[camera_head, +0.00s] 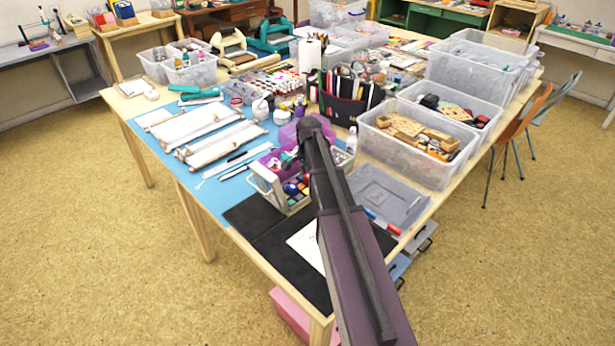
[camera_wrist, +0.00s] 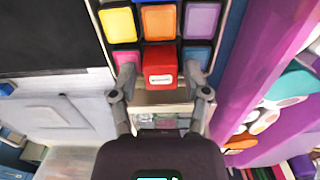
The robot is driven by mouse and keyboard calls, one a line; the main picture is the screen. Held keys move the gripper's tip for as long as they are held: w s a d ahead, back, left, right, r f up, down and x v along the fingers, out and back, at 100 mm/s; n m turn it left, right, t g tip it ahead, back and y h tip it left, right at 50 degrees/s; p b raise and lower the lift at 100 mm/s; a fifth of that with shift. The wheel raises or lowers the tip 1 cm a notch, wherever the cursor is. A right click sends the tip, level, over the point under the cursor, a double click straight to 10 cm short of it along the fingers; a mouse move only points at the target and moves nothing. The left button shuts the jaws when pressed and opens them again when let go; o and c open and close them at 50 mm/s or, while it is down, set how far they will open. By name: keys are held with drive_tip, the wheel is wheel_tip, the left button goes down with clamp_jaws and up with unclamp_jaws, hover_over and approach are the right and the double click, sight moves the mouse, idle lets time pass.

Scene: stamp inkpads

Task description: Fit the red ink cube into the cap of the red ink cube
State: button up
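A red ink cube (camera_wrist: 159,68) with a small white label stands in the front row of a set of coloured ink pads in the wrist view. My gripper (camera_wrist: 159,78) has one finger on each side of the cube, with a gap between each finger and the cube. It is open and empty. In the head view my arm reaches over the container of ink pads (camera_head: 266,181), and the arm partly hides them. I cannot make out a separate red cap in either view.
Yellow (camera_wrist: 118,25), orange (camera_wrist: 159,22) and purple (camera_wrist: 202,20) pads sit behind the red cube. A blue pad (camera_wrist: 197,55) and a pink pad (camera_wrist: 124,60) flank it closely. A black mat (camera_head: 262,214) lies in front of the container. Clear bins (camera_head: 405,167) stand to the right.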

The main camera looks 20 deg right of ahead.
sight(308, 177)
drive_tip(key=shift+f, duration=0.1)
idle(0.4)
drive_tip(key=shift+f, duration=0.15)
wheel_tip(308, 177, up, 2)
drive_tip(key=shift+r+p, duration=0.2)
drive_tip(key=shift+p, duration=0.75)
drive_tip(key=r+p, duration=0.3)
drive_tip(key=shift+s+a+r+p, duration=0.2)
drive_tip(key=shift+a+r+p, duration=0.05)
drive_tip(key=shift+r+p, duration=0.05)
wheel_tip(308, 177, up, 8)
drive_tip(key=p, duration=0.8)
drive_tip(key=shift+s+f, duration=0.1)
